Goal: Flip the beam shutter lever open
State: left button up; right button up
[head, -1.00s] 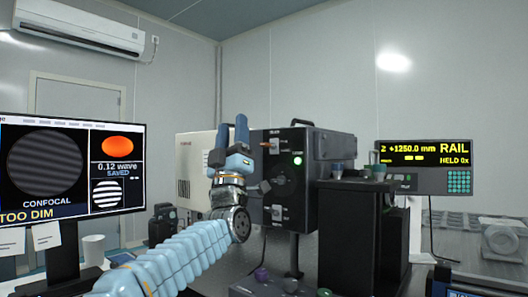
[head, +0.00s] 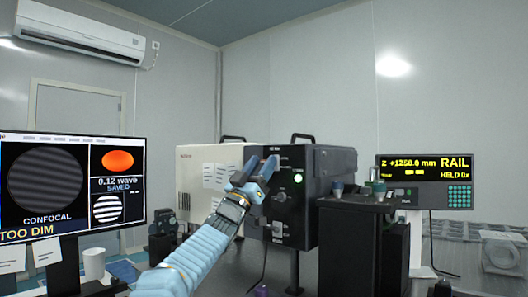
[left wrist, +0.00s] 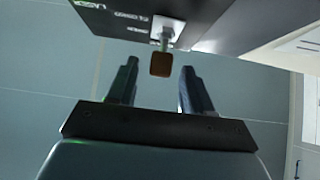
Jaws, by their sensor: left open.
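The shutter lever (left wrist: 161,64) shows in the left wrist view as a brown-orange tip on a pale metal stem, standing out from the dark face of a black box. The black box (head: 327,190) has a lit green lamp and stands at the centre of the head view. My left gripper (head: 262,167) is in front of the box's upper left face and hides most of the lever there. In the left wrist view its two open fingers (left wrist: 158,80) point toward the lever, with the tip between them, apart from both. My right gripper is out of view.
A monitor (head: 72,190) at left reads "CONFOCAL" and "TOO DIM". A white box (head: 196,172) adjoins the black box. A black block with knobs (head: 346,245) stands to its right, before a rail display (head: 425,180). A white mug (head: 94,263) stands by the monitor.

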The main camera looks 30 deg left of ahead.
pick_arm(q)
jog(key=shift+p+x, duration=0.3)
jog(key=shift+x, duration=0.7)
jog(key=shift+c, duration=0.3)
